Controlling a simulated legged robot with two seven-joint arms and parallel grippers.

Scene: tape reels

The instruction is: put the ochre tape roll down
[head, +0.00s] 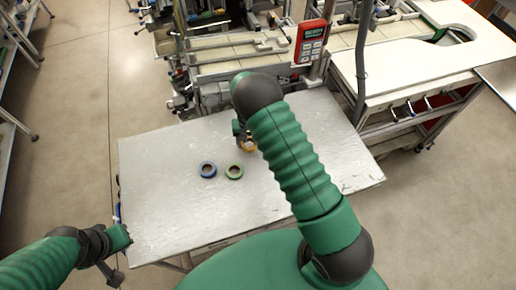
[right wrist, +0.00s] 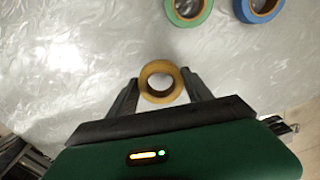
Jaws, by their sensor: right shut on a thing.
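The ochre tape roll (right wrist: 147,91) is held between the two fingers of my right gripper (right wrist: 160,92) in the right wrist view. In the head view the ochre roll (head: 249,146) shows just below the dark wrist of my right arm, partly hidden by it, over the grey table (head: 160,200). I cannot tell whether the roll touches the tabletop. My right gripper is mostly hidden behind the arm in the head view. My left gripper (head: 115,277) is at the lower left, off the table's front left corner; its fingers are not clear.
A green tape roll (head: 234,172) and a blue tape roll (head: 208,169) lie on the table left of the ochre one. The left part of the table is bare. A red handheld device (head: 311,42) and machinery stand behind the table.

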